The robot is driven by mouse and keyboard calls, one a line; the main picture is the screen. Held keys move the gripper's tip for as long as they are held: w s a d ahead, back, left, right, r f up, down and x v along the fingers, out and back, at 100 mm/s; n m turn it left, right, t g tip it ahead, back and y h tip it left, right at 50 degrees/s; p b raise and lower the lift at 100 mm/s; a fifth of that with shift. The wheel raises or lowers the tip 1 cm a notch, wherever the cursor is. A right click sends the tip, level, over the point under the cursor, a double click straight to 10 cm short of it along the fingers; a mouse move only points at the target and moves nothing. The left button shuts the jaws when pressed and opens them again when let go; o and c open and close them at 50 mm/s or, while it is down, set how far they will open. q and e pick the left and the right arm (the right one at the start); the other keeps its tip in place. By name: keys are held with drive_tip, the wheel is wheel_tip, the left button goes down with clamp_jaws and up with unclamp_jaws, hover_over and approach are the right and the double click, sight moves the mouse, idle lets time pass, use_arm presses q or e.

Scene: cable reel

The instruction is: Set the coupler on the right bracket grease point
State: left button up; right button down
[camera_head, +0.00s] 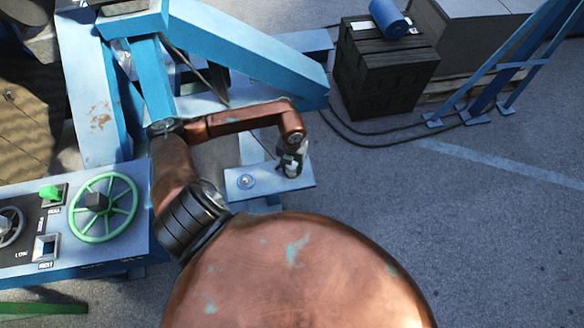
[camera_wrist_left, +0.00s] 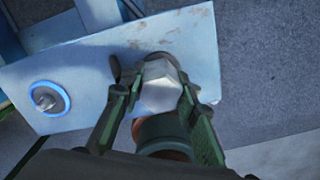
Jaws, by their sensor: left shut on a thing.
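My left gripper (camera_head: 291,167) is shut on a pale grey, faceted metal piece, apparently the coupler (camera_wrist_left: 160,86), which sits between both fingers in the left wrist view. It is over the right end of a light blue bracket plate (camera_head: 270,188). The grease point (camera_head: 246,181), a small metal nub inside a blue ring, lies on the plate to the left of the gripper. It also shows clear and uncovered at the left in the left wrist view (camera_wrist_left: 48,98). I cannot tell whether the coupler touches the plate. My right gripper is out of view.
A control panel with a green handwheel (camera_head: 103,208) stands at the left. Blue frame beams (camera_head: 235,50) rise behind the plate. A dark crate (camera_head: 385,75) with a blue roll (camera_head: 389,17) is at the back right, with cables on the ground. Open asphalt (camera_head: 470,220) lies to the right.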

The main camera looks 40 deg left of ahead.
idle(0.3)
use_arm(q)
drive_tip(key=o, duration=1.3)
drive_tip(key=shift+o, duration=0.2)
drive_tip(key=shift+r, duration=0.1)
wheel_tip(320, 180, up, 12)
drive_tip(key=shift+f, duration=0.1)
